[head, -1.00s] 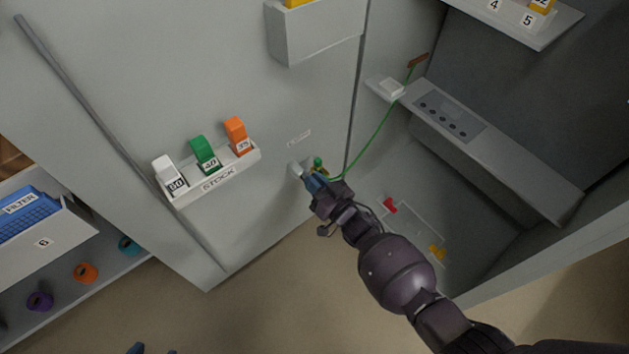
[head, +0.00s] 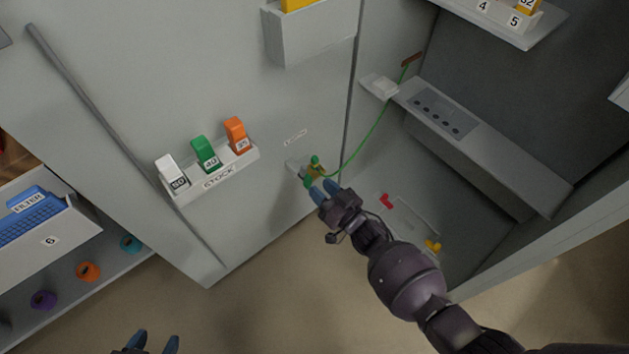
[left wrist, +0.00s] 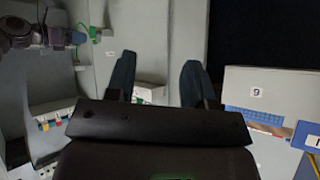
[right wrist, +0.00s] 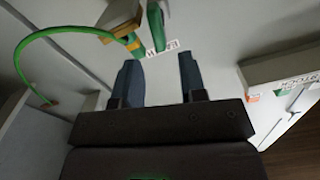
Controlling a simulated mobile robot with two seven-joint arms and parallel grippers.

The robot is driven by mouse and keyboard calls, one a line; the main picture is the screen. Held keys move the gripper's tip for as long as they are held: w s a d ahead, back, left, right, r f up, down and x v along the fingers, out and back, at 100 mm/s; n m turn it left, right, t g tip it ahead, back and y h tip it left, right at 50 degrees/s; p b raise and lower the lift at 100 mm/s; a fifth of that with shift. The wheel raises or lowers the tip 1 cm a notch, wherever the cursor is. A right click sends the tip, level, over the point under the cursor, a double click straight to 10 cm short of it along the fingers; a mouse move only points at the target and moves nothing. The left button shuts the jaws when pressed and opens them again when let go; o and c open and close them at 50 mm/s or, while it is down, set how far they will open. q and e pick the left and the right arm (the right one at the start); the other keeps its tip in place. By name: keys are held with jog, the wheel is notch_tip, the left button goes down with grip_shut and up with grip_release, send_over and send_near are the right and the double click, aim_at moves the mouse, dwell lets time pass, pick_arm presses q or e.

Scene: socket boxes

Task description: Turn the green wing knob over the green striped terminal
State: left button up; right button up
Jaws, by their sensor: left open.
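A small green and yellow terminal fitting (head: 314,171) sits on the grey cabinet wall in the head view, with a green cable running to it. A green wing-like part (right wrist: 156,28) shows in the right wrist view beside a yellow-green piece (right wrist: 133,42) at the cable's end. Which green part is the knob is hard to tell. My right gripper (head: 323,190) is open and empty, just below and right of the fitting; its fingers (right wrist: 160,75) stand apart from it. My left gripper (head: 152,340) is open and empty at the bottom of the head view, far from the fitting.
A STOCK rack (head: 215,178) with white, green and orange blocks is on the wall to the left. The green cable (head: 372,135) arcs up to the right. A sloped panel (head: 480,130) stands at right. Red (head: 387,201) and yellow (head: 433,245) pieces lie below it.

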pick_arm(q)
jog(key=shift+s+a+f+n+g+p, duration=0.15)
jog(key=shift+s+a+p, duration=0.05)
jog(key=shift+s+p, duration=0.25)
jog(key=shift+s+a+f+n+g+p, duration=0.15)
jog(key=shift+s+p, duration=0.15)
jog(key=shift+s, duration=0.15)
pick_arm(e)
jog(key=v, duration=0.6)
jog(key=shift+s+d, duration=0.15)
jog(key=shift+s, duration=0.1)
pick_arm(q)
jog(key=shift+r, duration=0.1)
